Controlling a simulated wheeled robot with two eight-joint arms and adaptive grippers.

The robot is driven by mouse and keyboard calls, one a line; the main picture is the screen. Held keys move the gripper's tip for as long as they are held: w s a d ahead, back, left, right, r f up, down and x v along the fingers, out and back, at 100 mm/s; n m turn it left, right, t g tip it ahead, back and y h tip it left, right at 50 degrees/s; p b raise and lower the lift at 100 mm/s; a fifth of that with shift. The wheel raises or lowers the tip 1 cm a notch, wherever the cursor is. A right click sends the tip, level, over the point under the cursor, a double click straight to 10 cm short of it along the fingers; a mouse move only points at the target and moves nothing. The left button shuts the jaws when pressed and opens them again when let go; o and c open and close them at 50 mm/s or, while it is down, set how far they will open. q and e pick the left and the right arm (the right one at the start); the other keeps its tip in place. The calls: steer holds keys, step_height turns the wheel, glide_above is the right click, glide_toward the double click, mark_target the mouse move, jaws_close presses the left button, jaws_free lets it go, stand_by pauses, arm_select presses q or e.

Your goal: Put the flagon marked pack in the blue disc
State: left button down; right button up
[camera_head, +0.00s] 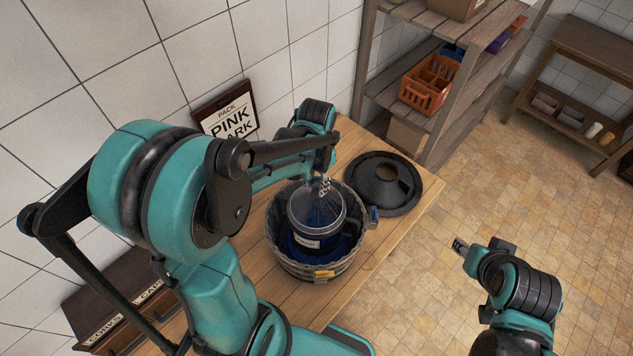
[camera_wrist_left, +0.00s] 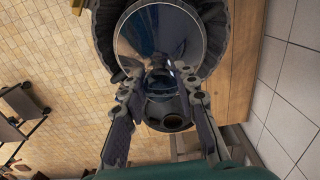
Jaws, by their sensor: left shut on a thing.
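A clear, bluish flagon (camera_head: 318,208) with a small pale label (camera_head: 305,243) stands inside a round grey basket (camera_head: 318,268); the label is too small to read. Blue shows inside the basket around the flagon's lower part; I cannot tell whether it is a disc. My left gripper (camera_head: 323,182) is shut on the flagon's neck from above. In the left wrist view, the flagon (camera_wrist_left: 160,38) lies beyond the two fingers of my left gripper (camera_wrist_left: 160,88). The flagon's base is hidden. My right gripper (camera_head: 461,246) is away to the right over the floor, apart from the table.
A black round lid-like piece (camera_head: 378,184) with a raised opening lies beside the basket on the wooden table (camera_head: 395,245). Shelves (camera_head: 455,110) with an orange crate (camera_head: 428,84) stand behind.

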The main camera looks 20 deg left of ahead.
mark_target(317, 199)
arm_select(q)
steer(key=shift+f, duration=0.15)
steer(key=shift+f+b, duration=0.45)
steer(key=shift+b, duration=0.1)
step_height(317, 199, down, 6)
steer(key=b, duration=0.5)
steer(key=shift+f+b, duration=0.5)
steer(key=shift+b, duration=0.3)
steer(key=c, duration=1.1)
jaws_free()
steer(key=shift+r, duration=0.1)
step_height(317, 199, up, 12)
steer(key=shift+f, duration=0.1)
